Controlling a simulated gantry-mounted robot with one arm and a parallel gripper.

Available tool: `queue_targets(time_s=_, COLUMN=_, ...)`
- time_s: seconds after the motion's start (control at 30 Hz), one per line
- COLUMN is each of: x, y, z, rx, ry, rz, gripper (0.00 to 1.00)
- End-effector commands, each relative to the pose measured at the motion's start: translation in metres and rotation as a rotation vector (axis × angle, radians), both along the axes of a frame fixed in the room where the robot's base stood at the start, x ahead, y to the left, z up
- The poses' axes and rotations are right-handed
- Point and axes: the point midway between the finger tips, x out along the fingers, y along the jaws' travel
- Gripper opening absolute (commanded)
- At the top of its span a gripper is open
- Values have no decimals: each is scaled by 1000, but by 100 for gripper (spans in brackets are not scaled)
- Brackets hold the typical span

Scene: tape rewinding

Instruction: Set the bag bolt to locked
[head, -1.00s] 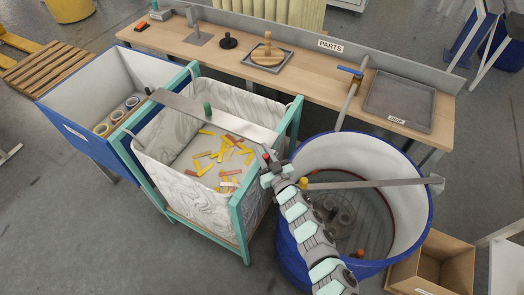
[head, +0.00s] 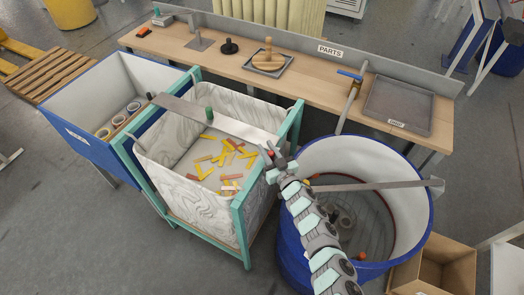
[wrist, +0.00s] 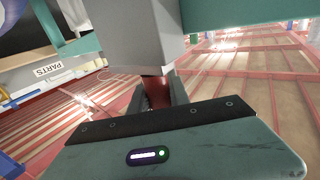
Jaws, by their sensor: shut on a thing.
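The bag (head: 190,195) hangs open in a teal frame (head: 241,225), with a grey metal bar (head: 235,124) across its top. My gripper (head: 268,155) is at the right side of the frame, close to the bar's right end. In the wrist view my gripper (wrist: 154,98) is shut on a dark red piece (wrist: 153,86), which appears to be the bolt's handle. The red piece sits directly under a grey block (wrist: 140,32). A teal frame beam (wrist: 240,12) passes beside the block. The bolt's locked or unlocked position cannot be told from these views.
Yellow and red pieces (head: 228,155) lie in the bag. A blue drum (head: 420,215) with a grey bar across it stands right, under my arm. A blue bin (head: 75,140) holding rings stands left. A wooden bench (head: 220,58) runs behind.

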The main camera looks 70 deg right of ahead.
Motion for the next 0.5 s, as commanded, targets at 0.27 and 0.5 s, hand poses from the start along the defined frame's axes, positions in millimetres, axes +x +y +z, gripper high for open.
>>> queue_targets(time_s=0.27, x=0, y=0, z=0, rx=1, ry=0, rz=0, gripper=36)
queue_targets(time_s=0.5, x=0, y=0, z=0, rx=0, ry=0, rz=0, gripper=44)
